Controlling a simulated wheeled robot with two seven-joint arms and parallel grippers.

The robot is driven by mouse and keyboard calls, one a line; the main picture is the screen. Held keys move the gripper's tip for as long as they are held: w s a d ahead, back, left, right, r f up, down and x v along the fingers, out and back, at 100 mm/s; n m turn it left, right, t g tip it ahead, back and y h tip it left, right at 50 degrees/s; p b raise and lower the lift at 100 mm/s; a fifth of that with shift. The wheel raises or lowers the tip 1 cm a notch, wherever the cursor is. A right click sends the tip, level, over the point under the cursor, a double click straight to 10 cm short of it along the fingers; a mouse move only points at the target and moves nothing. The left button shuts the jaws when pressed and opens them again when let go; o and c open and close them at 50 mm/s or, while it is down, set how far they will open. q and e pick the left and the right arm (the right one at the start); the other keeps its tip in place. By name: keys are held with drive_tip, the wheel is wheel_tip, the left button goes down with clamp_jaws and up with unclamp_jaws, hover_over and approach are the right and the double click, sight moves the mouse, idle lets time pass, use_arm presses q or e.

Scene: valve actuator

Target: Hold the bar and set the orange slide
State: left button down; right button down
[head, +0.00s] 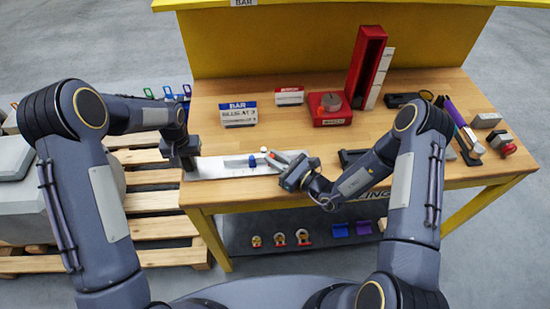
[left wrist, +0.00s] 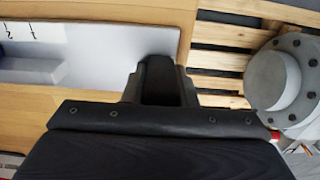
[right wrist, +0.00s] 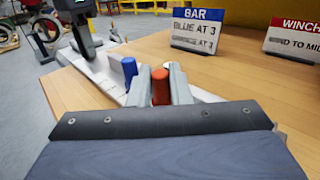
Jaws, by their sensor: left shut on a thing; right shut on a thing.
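The bar (head: 220,168) is a long pale strip lying along the bench's front edge. My left gripper (head: 187,163) is shut on its left end; the left wrist view shows the fingers (left wrist: 160,82) at the end of the bar (left wrist: 110,65). The blue slide (head: 252,161) stands upright on the bar, also in the right wrist view (right wrist: 129,71). The orange slide (right wrist: 160,87) stands between the fingers of my right gripper (right wrist: 161,88), which is shut on it. In the head view this gripper mostly hides it. Marks on the bar show only partly in the left wrist view.
The BAR sign (head: 238,114) reads "BLUE AT 3"; its lower line is hard to read. A WINCH sign (head: 289,95), a red block with a grey knob (head: 330,108) and a tall red box (head: 366,65) stand behind. Tools lie at right. A pallet (head: 150,205) is at left.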

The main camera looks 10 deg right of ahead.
use_arm(q)
drive_tip(key=shift+s+f, duration=0.25)
drive_tip(key=shift+f, duration=0.1)
use_arm(e)
drive_tip(key=d, duration=0.8)
drive_tip(key=shift+d, duration=0.3)
drive_tip(key=c, duration=1.4)
unclamp_jaws()
drive_tip(key=shift+o, duration=0.3)
drive_tip(key=v, duration=1.2)
